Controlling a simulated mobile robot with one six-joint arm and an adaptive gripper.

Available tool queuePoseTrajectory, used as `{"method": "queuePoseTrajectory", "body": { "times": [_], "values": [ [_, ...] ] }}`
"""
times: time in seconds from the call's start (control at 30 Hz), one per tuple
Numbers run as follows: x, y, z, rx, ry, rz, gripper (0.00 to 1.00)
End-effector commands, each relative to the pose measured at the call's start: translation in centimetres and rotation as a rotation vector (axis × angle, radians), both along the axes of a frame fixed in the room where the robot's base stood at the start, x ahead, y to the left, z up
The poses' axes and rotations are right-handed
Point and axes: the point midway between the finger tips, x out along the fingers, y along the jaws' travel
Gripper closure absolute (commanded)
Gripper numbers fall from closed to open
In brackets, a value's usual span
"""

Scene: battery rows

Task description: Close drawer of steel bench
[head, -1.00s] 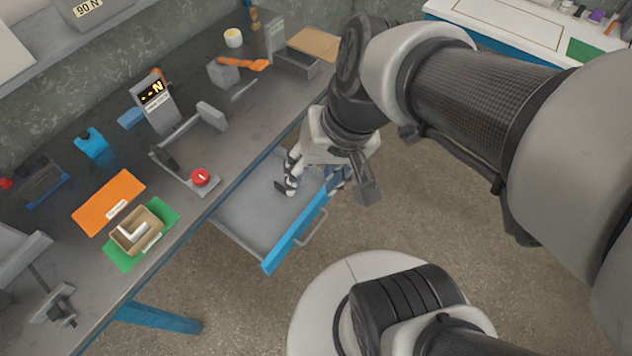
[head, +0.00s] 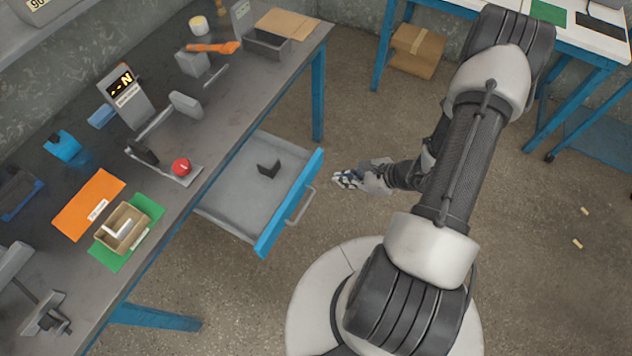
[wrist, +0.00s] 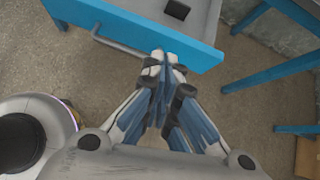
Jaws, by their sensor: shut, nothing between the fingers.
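The drawer (head: 232,197) of the steel bench (head: 228,108) stands pulled out, with a blue front panel (head: 290,204) and a grey bar handle (head: 301,207). A small black object (head: 269,169) lies inside it. My gripper (head: 338,180) is shut and empty, in front of the drawer, just right of the handle in the head view. In the wrist view, my gripper (wrist: 170,58) points at the blue front (wrist: 150,35), with the handle (wrist: 118,45) to its left. Whether the fingertips touch the front is not clear.
The bench top holds an orange sheet (head: 88,204), a small tan box (head: 123,228), a red button (head: 181,167) and a digital display unit (head: 125,95). A blue bench leg (head: 318,95) stands beyond the drawer. A cardboard box (head: 417,50) sits under another table. Floor before the drawer is open.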

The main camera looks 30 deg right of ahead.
Motion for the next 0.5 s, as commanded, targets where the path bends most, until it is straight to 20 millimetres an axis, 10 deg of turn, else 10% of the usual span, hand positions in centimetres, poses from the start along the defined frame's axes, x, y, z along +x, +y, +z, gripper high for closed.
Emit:
{"method": "queuePoseTrajectory", "body": {
  "times": [0.5],
  "values": [
    [0.8, 1.1, -7.1, 0.051, 0.061, -0.133, 1.00]
  ]
}}
